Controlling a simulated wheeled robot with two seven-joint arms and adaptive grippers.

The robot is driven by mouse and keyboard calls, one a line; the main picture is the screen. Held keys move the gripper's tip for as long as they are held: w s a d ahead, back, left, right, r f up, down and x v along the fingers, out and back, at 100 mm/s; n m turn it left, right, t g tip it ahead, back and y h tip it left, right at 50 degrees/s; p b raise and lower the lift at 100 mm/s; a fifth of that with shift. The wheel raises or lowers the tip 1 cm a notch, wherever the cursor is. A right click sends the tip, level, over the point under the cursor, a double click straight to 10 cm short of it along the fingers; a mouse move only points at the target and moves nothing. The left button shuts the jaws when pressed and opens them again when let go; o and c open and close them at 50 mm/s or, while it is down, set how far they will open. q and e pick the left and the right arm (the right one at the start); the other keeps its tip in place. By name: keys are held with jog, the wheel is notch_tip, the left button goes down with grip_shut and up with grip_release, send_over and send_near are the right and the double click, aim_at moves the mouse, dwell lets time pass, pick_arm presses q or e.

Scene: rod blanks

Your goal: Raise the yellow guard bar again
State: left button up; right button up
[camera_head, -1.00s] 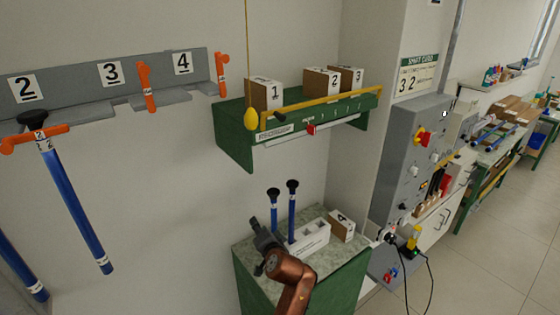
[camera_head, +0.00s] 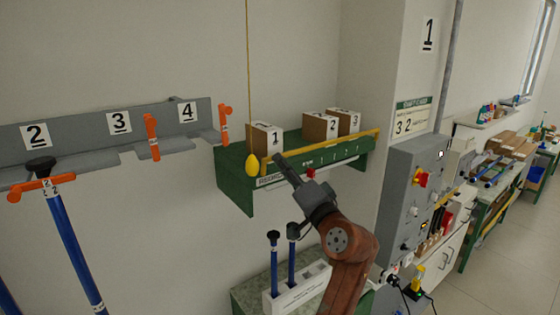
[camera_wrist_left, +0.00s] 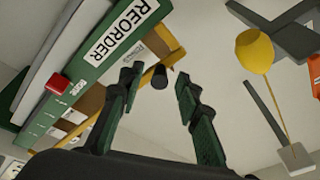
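The yellow guard bar (camera_head: 355,138) runs along the front of the green shelf (camera_head: 238,188), low across the numbered boxes. It also shows in the left wrist view (camera_wrist_left: 176,55). Its black knob (camera_wrist_left: 160,78) sits at the shelf's left part. My left gripper (camera_head: 284,164) is at the front of the shelf at that knob. In the left wrist view my left gripper (camera_wrist_left: 158,75) has its two fingers apart, with the knob's end between the fingertips. I see a gap on both sides of it. My right gripper is out of view.
Boxes 1 (camera_head: 265,138), 2 (camera_head: 321,126) and 3 (camera_head: 349,121) stand on the shelf. A yellow pull knob (camera_head: 252,164) hangs on a cord left of my gripper. A red tab (camera_head: 311,172) is on the shelf front. Blue rods stand in a white holder (camera_head: 292,290) below.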

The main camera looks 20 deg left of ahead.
pick_arm(q)
jog(key=shift+x, duration=0.95)
jog(key=shift+w+a, duration=0.15)
jog(key=shift+w, duration=0.1)
jog(key=shift+c, duration=0.6)
jog(key=shift+r, duration=0.1)
grip_shut()
jog(key=r+p, duration=0.1)
jog(key=p, duration=0.2)
jog(key=shift+a+g+h, duration=0.1)
jog(key=shift+g+h, duration=0.2)
jog(key=shift+h, duration=0.1)
jog(key=shift+w+f+p, duration=0.1)
jog(key=shift+p, duration=0.55)
jog(key=shift+f, duration=0.1)
